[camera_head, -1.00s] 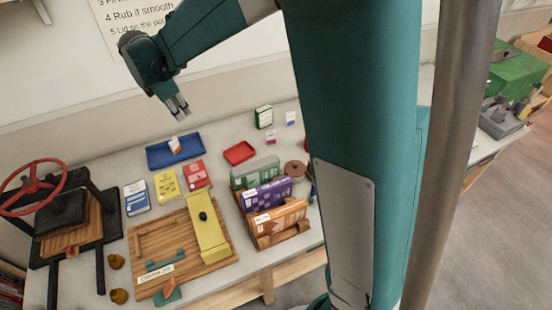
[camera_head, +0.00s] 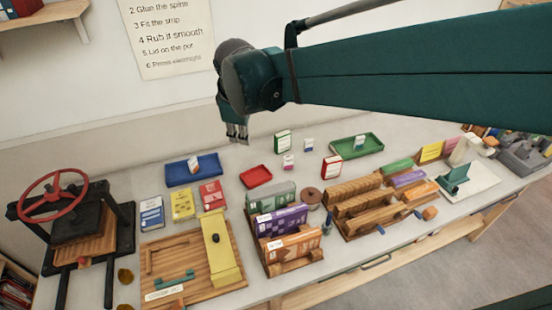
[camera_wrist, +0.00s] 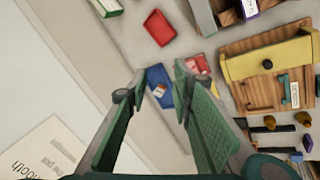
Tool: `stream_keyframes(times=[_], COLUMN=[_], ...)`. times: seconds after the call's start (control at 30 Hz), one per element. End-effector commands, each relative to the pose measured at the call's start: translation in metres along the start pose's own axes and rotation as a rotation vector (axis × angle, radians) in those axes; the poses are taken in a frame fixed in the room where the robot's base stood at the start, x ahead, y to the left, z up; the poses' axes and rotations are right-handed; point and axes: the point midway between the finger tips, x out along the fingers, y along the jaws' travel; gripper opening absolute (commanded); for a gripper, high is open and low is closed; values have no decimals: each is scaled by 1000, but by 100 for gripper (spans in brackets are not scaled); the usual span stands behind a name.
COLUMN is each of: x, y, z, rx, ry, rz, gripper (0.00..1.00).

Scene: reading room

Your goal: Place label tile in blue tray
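The blue tray (camera_head: 209,166) lies at the back left of the table. A small white label tile (camera_head: 193,163) with an orange mark stands inside it. The blue tray (camera_wrist: 156,74) and the tile (camera_wrist: 160,90) also show between my fingers in the wrist view. My gripper (camera_head: 238,134) is raised above the table, to the right of the tray in the head view, with its fingers pointing down. In the wrist view my gripper (camera_wrist: 161,78) is open, with nothing between its fingers. Other small white tiles stand near the green box (camera_head: 282,141) and in the green tray (camera_head: 344,148).
A red tray (camera_head: 256,178) lies right of the blue one. Blue, yellow and red cards (camera_head: 182,205) lie in front. A press with a red wheel (camera_head: 50,197) stands at left. Wooden racks with books (camera_head: 282,222) fill the middle front. The wall is close behind.

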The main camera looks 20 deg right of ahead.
Motion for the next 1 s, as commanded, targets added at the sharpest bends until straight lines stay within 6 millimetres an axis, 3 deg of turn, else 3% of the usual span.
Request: stream_keyframes(times=[0.5, 1.0], x=[-42, -57], y=[-55, -118], z=[81, 146], rx=[422, 832], ry=[75, 158], rz=[26, 36], gripper=[24, 24])
